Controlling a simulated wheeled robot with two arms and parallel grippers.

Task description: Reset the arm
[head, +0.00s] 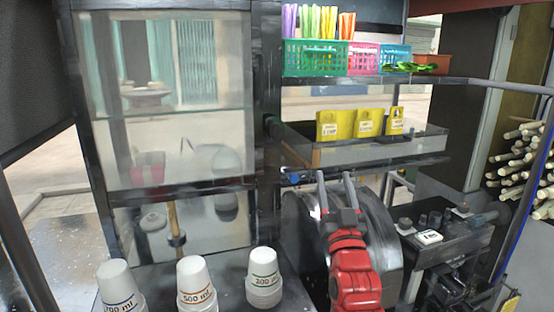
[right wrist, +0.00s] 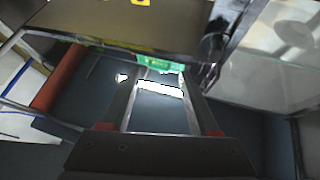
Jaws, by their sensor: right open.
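My right gripper (head: 337,190) is raised in front of the press's round metal drum (head: 375,235) in the head view. Its red arm comes up from the bottom edge. Its two fingers point up and stand apart with nothing between them. In the right wrist view the gripper (right wrist: 160,85) also shows open and empty, below a dark shelf edge (right wrist: 120,25). My left gripper is in neither view.
Stacked cups marked in ml, such as the middle stack (head: 197,285), stand on the counter at lower left. A shelf above holds a green basket (head: 315,58). Yellow cards (head: 335,125) stand in a tray. Cane stalks (head: 520,165) are piled at right.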

